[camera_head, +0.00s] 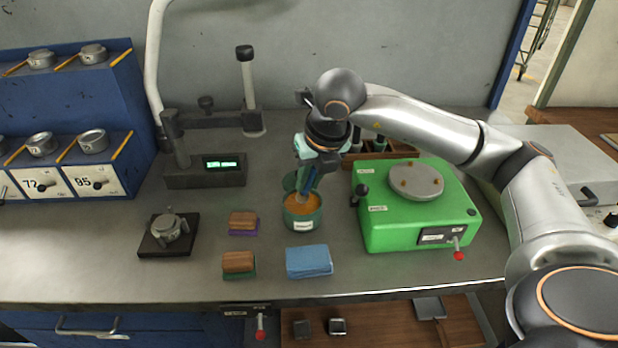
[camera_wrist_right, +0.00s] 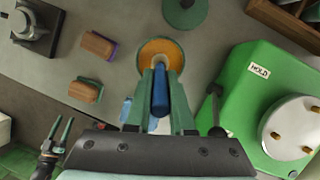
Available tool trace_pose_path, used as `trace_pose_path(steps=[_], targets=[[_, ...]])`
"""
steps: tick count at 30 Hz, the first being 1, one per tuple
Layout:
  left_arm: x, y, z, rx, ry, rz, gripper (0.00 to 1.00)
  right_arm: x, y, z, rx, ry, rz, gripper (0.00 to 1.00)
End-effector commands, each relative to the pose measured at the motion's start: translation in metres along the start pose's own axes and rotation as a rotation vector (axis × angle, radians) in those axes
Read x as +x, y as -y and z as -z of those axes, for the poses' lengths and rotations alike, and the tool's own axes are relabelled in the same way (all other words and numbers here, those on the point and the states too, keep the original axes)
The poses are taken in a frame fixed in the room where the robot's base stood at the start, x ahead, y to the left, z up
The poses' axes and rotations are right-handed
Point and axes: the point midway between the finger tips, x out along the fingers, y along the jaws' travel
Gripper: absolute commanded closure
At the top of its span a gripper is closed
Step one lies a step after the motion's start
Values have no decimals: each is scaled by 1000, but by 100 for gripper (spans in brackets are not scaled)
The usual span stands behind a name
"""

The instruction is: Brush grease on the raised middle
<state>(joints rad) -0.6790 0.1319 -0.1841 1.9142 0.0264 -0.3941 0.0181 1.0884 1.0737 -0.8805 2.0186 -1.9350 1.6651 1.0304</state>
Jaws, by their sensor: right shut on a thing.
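My right gripper (camera_head: 308,182) is shut on a brush with a blue handle (camera_wrist_right: 160,92). The brush points down into the open green tin (camera_head: 303,222) of orange-brown grease (camera_wrist_right: 172,47); its tip is at the grease, though I cannot tell how deep. A grey round part with a raised centre (camera_head: 168,226) sits on a black square base at the left. A grey disc with several brass studs (camera_head: 416,180) lies on top of the green machine (camera_head: 388,228). My left gripper (camera_wrist_right: 58,132) shows only in the wrist view, at lower left, with its fingers apart and empty.
A gauge with a green display (camera_head: 205,172) stands behind. A blue rack (camera_head: 67,127) is at the left. Bench between base and blocks is clear.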

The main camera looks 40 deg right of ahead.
Motion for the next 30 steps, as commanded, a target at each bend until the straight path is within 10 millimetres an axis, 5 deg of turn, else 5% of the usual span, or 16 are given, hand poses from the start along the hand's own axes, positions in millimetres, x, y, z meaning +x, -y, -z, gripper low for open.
trace_pose_path(steps=[30], targets=[[7, 0, -8, -1, 0, 0, 40, 10, 1, 4, 0, 0, 0, 100]])
